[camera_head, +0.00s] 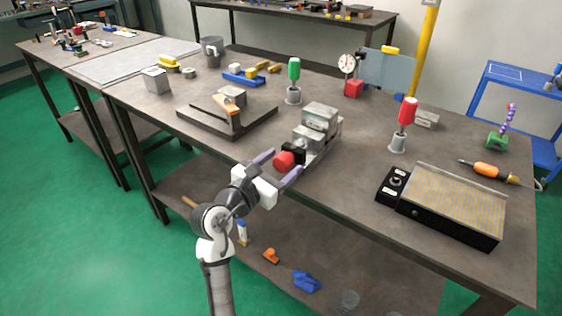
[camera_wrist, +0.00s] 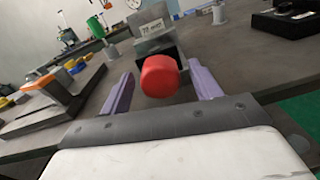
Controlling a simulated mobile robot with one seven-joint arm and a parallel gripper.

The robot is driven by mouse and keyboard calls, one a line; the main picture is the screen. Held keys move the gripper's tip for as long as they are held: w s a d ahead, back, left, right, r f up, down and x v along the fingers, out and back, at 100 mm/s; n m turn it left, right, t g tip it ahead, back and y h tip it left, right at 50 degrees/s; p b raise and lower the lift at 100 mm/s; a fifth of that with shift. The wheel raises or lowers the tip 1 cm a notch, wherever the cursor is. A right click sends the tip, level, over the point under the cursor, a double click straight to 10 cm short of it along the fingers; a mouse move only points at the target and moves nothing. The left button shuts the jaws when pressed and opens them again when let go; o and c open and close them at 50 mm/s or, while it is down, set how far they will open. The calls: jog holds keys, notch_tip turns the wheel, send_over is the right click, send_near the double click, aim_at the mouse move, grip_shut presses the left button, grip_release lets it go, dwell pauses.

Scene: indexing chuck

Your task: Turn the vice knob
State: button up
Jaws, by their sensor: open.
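The vice knob is a red round knob (camera_head: 284,160) on the front end of a grey metal vice (camera_head: 319,124) near the table's front edge. My gripper (camera_head: 278,164) is open, with one purple finger on each side of the knob. I cannot tell whether the fingertips reach fully past the knob.
A dark plate fixture with an orange handle (camera_head: 228,104) stands left of the vice. A green-handled tool (camera_head: 294,72) and a red-handled tool (camera_head: 406,112) stand upright behind and to the right. A ribbed black-edged block (camera_head: 452,204) lies right.

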jog(key=shift+w+d, duration=0.2)
jog(key=c, duration=1)
jog(key=shift+p, duration=0.5)
